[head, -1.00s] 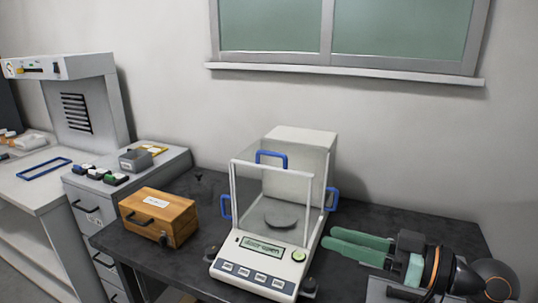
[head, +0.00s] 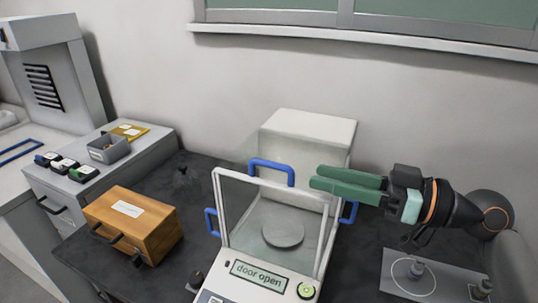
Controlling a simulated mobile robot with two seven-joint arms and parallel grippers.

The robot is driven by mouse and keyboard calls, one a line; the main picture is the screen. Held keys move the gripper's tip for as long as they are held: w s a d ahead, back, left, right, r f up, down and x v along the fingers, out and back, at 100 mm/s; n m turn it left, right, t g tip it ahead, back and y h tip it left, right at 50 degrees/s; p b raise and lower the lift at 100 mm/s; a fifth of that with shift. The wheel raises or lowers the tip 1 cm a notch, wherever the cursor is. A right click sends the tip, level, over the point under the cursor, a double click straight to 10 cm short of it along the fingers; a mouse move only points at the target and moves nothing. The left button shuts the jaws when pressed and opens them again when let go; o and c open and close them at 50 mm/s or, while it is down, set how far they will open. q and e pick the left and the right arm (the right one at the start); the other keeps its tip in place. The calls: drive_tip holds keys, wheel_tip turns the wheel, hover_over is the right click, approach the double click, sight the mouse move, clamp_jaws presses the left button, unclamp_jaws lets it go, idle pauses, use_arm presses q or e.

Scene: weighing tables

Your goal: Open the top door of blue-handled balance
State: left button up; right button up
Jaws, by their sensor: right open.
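The balance (head: 290,272) stands on the dark table, with a white rear housing and a white-framed glass chamber around a round pan (head: 283,231). Its display (head: 258,275) reads "door open". A blue top handle (head: 272,168) stands at the chamber's upper edge, in front of the housing. Blue side handles show at the left (head: 211,222) and at the right, the latter partly behind my gripper. My right gripper (head: 317,178) reaches in from the right, its green fingers pointing left. It is open and empty, a short gap right of the top handle. My left gripper is out of view.
A wooden box (head: 131,224) stands left of the balance. A grey drawer cabinet (head: 65,188) beyond it bears a small grey tray (head: 109,147) and several small items. A grey plate (head: 393,284) with small metal pieces lies on the table at right.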

sight(274, 163)
drive_tip(key=p+x, duration=0.3)
drive_tip(key=x, duration=0.6)
drive_tip(key=shift+w+a+r, duration=0.1)
drive_tip(key=shift+a, duration=0.1)
drive_tip(key=shift+w+a, duration=0.2)
drive_tip(key=shift+a, duration=0.25)
clamp_jaws()
idle(0.6)
